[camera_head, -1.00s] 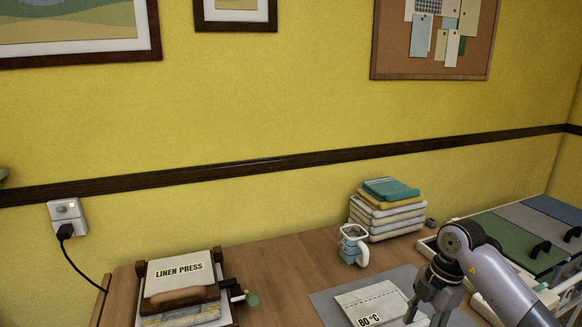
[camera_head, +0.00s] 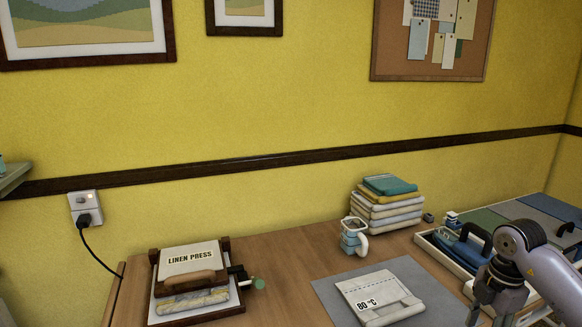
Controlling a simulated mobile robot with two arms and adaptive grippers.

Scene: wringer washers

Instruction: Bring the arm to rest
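My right arm (camera_head: 540,265) comes in from the lower right. Its gripper (camera_head: 488,315) points down at the bottom edge, right of the grey mat. Its two fingers look spread apart with nothing seen between them; the tips are at or past the frame edge. My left gripper is not in view. A blue iron-like thing with a dark handle (camera_head: 462,248) rests in a pale tray (camera_head: 428,245) just behind my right gripper.
A linen press (camera_head: 192,282) stands at the left of the wooden table (camera_head: 285,262). A blue and white mug (camera_head: 352,238) stands by a stack of folded cloths (camera_head: 388,212). Lidded bins (camera_head: 550,212) are at the right. A cord hangs from the wall socket (camera_head: 84,208).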

